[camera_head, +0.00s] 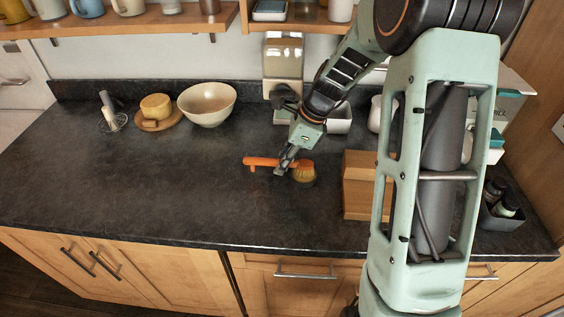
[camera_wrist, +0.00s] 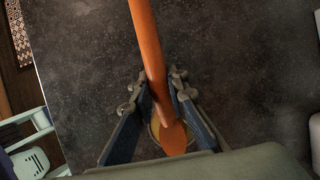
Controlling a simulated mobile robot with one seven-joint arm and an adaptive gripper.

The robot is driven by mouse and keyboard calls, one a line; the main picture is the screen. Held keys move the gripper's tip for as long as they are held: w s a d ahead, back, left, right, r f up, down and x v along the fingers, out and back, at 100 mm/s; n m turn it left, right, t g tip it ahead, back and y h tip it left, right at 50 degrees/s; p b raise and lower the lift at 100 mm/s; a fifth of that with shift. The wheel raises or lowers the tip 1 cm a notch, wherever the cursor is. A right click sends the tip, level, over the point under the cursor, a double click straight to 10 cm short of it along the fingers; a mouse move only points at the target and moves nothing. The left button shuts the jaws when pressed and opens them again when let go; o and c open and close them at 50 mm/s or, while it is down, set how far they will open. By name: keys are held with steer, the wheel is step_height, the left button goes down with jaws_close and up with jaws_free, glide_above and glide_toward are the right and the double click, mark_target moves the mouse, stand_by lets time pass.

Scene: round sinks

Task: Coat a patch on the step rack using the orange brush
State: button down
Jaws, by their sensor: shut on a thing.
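The orange brush (camera_head: 260,161) is in my gripper (camera_head: 284,165) over the middle of the dark counter. Its handle points left and its tan round bristle head (camera_head: 304,175) is on the right. I cannot tell whether the bristles touch the counter. In the wrist view the orange handle (camera_wrist: 150,45) runs upward between the fingers of my gripper (camera_wrist: 158,85), which are shut on it. The wooden step rack (camera_head: 358,206) stands to the right of the brush, apart from it. My arm hides the rack's right side.
A cream bowl (camera_head: 207,104), a yellow pot (camera_head: 155,106) on a round board and a whisk-like item (camera_head: 113,121) stand at the back left. A dark caddy with bottles (camera_head: 502,211) stands at the right. The counter's left and front middle are clear.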

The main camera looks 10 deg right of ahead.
steer(key=shift+r+p, duration=2.95)
steer(key=shift+r, duration=0.55)
steer(key=shift+f, duration=0.1)
